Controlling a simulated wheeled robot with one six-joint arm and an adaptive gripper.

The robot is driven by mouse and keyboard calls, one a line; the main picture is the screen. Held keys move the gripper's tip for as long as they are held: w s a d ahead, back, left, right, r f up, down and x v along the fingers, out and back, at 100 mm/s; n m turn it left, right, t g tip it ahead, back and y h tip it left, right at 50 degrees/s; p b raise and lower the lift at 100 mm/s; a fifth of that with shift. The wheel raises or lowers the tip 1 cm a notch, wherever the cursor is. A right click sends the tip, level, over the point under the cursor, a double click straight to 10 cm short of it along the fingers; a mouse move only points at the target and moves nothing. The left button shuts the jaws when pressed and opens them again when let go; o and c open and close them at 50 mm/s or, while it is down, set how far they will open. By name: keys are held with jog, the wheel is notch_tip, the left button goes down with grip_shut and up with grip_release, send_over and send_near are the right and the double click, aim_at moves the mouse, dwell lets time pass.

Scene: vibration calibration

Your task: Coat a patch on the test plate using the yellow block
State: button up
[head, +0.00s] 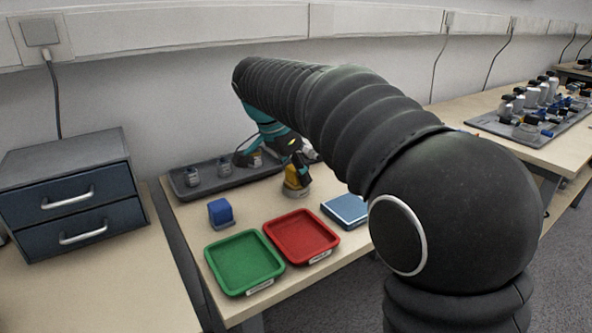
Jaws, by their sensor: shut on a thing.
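My gripper (299,167), teal and black, hangs from my arm over the back part of the table. It is shut on the yellow block (291,178), whose grey lower part shows beneath it. I cannot tell whether the block touches the table. A flat blue plate with a pale edge (345,209), likely the test plate, lies to the right and nearer. My arm partly hides its right side. The yellow block is apart from the plate.
A blue block (219,211) stands left of the yellow one. In front are a green tray (243,262) and a red tray (301,236), both empty. A dark tray (207,187) with several small items lies behind. A drawer cabinet (70,190) stands left.

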jog(key=shift+r+p, duration=1.45)
jog(key=shift+r, duration=1.95)
jog(key=shift+d, duration=0.1)
